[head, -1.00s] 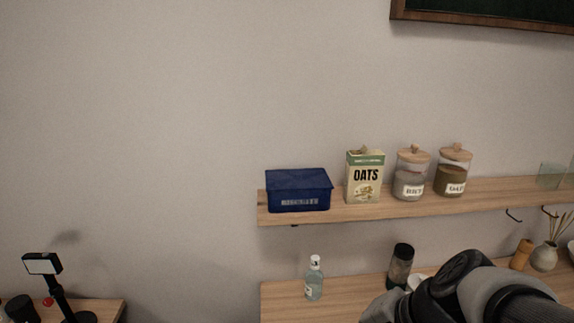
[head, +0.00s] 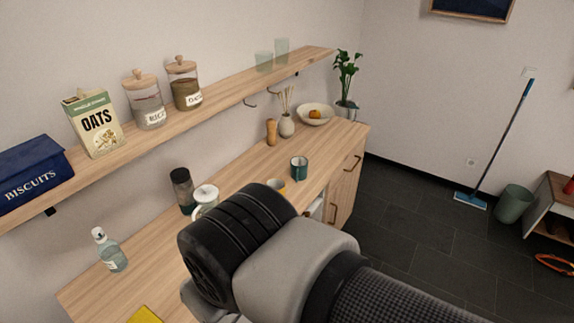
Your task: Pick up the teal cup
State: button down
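The teal cup (head: 299,168) stands upright on the wooden counter (head: 228,171), toward its far right end in the head view. A yellowish cup (head: 276,187) is nearer to me, partly hidden behind my arm. My arm crosses the lower middle of the picture, in front of part of the counter. My gripper itself does not show, so its state is not visible.
A white lidded jar (head: 206,197), a dark shaker (head: 182,190) and a clear bottle (head: 110,250) stand on the counter. A wooden mill (head: 271,132), vase (head: 287,126) and bowl (head: 314,115) are behind the cup. A shelf (head: 222,97) hangs above.

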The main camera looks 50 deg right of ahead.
aim_at(299, 164)
jog(key=z, duration=1.6)
jog(key=i+l+u, duration=0.1)
jog(key=i+l, duration=1.45)
jog(key=l, duration=0.2)
jog(key=j+u, duration=0.05)
